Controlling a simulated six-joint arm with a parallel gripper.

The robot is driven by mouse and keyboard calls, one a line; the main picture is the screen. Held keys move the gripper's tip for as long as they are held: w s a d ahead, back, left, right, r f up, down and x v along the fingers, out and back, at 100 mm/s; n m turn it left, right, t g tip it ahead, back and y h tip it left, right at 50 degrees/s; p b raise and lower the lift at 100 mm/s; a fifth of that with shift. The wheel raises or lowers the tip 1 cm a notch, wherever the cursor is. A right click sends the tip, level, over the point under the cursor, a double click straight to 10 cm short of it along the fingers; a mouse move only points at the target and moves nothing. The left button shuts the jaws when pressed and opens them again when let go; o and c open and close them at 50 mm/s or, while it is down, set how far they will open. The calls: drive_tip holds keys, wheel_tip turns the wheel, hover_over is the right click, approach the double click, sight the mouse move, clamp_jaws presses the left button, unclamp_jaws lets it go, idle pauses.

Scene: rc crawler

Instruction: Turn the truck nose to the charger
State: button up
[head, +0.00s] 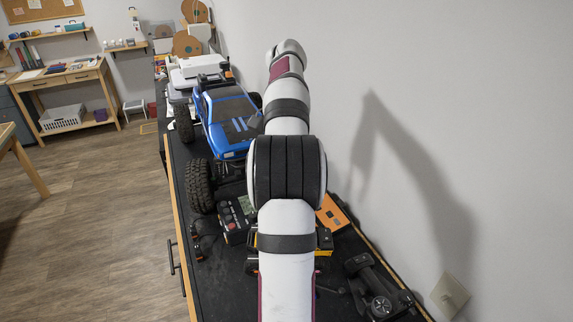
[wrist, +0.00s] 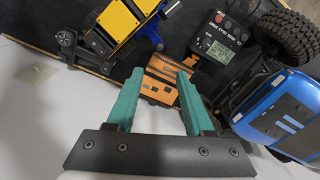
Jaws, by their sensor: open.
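The blue truck (head: 222,112) stands on its big black wheels on the dark bench top, left of my arm in the head view. One end of it faces the charger; I cannot tell for sure that this is the nose. Its blue body (wrist: 262,100) shows at the right edge of the wrist view. The charger (head: 236,222) is a black box with a small screen and a red button, close by the truck's near wheel; it also shows in the wrist view (wrist: 222,40). My gripper (wrist: 158,82) is open and empty, its teal fingers over an orange box. The head view hides it.
The orange box (head: 332,213) lies by the wall, right of the charger. A yellow item (wrist: 112,22) and a black handheld device (head: 378,292) lie nearer. White equipment (head: 195,68) stands behind the truck. The wall bounds the right side; the bench edge, the left.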

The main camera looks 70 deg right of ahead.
drive_tip(key=shift+r, duration=0.3)
drive_tip(key=shift+f, duration=0.1)
drive_tip(key=shift+c, duration=0.6)
drive_tip(key=w+a+f+n+g, duration=0.1)
drive_tip(key=w+a+f+g+h, duration=0.1)
drive_tip(key=w+f, duration=0.1)
drive_tip(key=w+a+f+n+g, duration=0.1)
drive_tip(key=w+a+f, duration=0.1)
drive_tip(key=shift+w+n+g+h, duration=0.1)
drive_tip(key=shift+n+g+h, duration=0.2)
drive_tip(key=shift+h, duration=0.1)
drive_tip(key=c, duration=0.5)
drive_tip(key=w+a+f+n+h, duration=0.2)
drive_tip(key=w, duration=0.1)
drive_tip(key=w+a+f+n+g+h, duration=0.1)
drive_tip(key=w+h, duration=0.1)
drive_tip(key=shift+w, duration=0.2)
clamp_jaws()
drive_tip(key=s+d+f, duration=0.5)
drive_tip(key=s+f, duration=0.2)
drive_tip(key=shift+s+d+f, duration=0.15)
drive_tip(key=shift+s+f, duration=0.1)
drive_tip(key=shift+f, duration=0.05)
